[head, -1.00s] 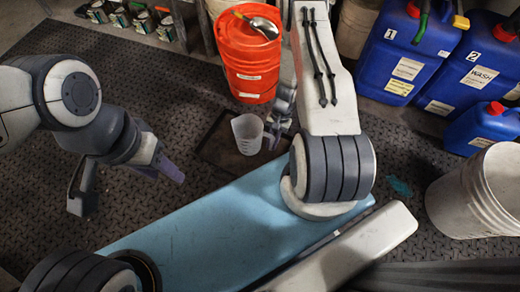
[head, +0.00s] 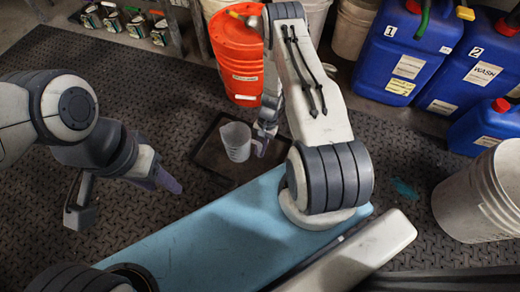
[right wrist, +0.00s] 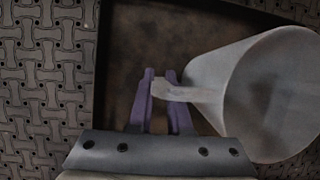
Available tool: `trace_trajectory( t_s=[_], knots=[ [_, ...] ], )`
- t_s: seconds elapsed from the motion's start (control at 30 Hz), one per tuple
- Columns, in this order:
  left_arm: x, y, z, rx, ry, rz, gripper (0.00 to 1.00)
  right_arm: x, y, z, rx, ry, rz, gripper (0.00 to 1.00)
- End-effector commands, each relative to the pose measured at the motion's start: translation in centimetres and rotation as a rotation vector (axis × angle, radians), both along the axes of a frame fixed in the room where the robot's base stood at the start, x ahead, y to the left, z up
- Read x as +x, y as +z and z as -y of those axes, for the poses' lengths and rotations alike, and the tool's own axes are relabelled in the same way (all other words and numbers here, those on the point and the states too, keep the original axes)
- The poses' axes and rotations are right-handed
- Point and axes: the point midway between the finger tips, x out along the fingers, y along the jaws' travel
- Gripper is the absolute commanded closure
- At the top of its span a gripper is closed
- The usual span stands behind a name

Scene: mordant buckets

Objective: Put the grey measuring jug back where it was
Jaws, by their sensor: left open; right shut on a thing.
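The grey measuring jug (head: 236,141) is a translucent cup with its handle on the right side in the head view. It is over the dark shallow tray (head: 203,160); I cannot tell whether it touches the tray. In the right wrist view the jug (right wrist: 270,95) fills the right side, its handle (right wrist: 172,92) between the purple fingers. My right gripper (head: 262,141) is shut on that handle; its fingertips show in the right wrist view (right wrist: 160,80). My left gripper (head: 124,198) is open and empty over the floor at the left.
An orange bucket (head: 237,70) stands behind the tray, partly hidden by my right arm. Blue canisters (head: 400,45) stand at the back right, and a white bucket (head: 480,205) at the right. Small tins (head: 115,20) line the back left. The patterned floor (head: 110,70) at left is clear.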

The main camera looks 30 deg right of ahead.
Motion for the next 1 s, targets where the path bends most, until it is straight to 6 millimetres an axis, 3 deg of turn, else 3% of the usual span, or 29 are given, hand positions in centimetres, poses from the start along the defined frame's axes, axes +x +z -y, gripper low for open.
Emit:
trace_trajectory(
  t_s=[0.03,0.1,0.4,0.53,1.0],
  knots=[
    [0.0,-0.2,0.0,0.0,0.0,0.0,0.5,0.0,-0.2,0.0,0.0,0.0,0.0,0.8],
    [0.0,-0.1,0.0,0.0,0.0,0.0,0.5,0.0,-0.1,0.0,0.0,0.0,0.0,0.53],
    [0.0,0.0,0.0,0.0,0.0,0.0,0.5,0.0,-0.1,0.0,0.0,0.0,0.0,0.53],
    [0.0,0.7,0.0,0.0,0.0,0.0,0.5,0.2,0.9,0.2,-0.001,0.0,0.002,0.53],
    [0.0,5.8,0.0,0.0,0.0,0.0,0.5,2.0,9.6,3.2,-0.001,0.0,0.002,0.53]
  ],
)
